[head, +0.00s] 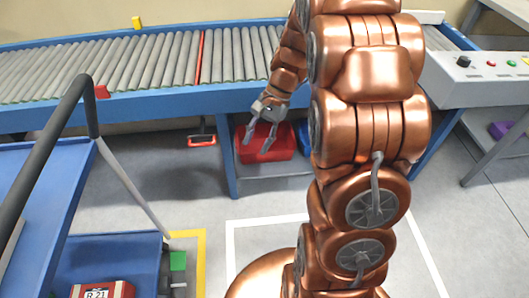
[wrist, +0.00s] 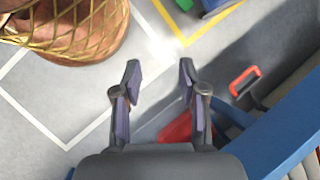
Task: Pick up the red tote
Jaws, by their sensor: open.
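A red tote (head: 284,141) sits on a low shelf under the roller conveyor in the head view, partly hidden behind my gripper. My gripper (head: 256,147) is open and empty, its fingers pointing down in front of the tote. I cannot tell the exact gap between them. In the wrist view my gripper (wrist: 160,65) has its two fingers spread apart. A piece of a red object, likely the tote (wrist: 176,127), shows between the finger bases, and the rest is hidden by the gripper body.
The conveyor's blue frame (head: 160,108) runs above the shelf. A red handle (head: 202,141) hangs from it. A blue tote (head: 304,134) is right of the red one. A blue cart (head: 50,170) stands at left, with a red-and-white box (head: 102,290) low down. Open floor lies between.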

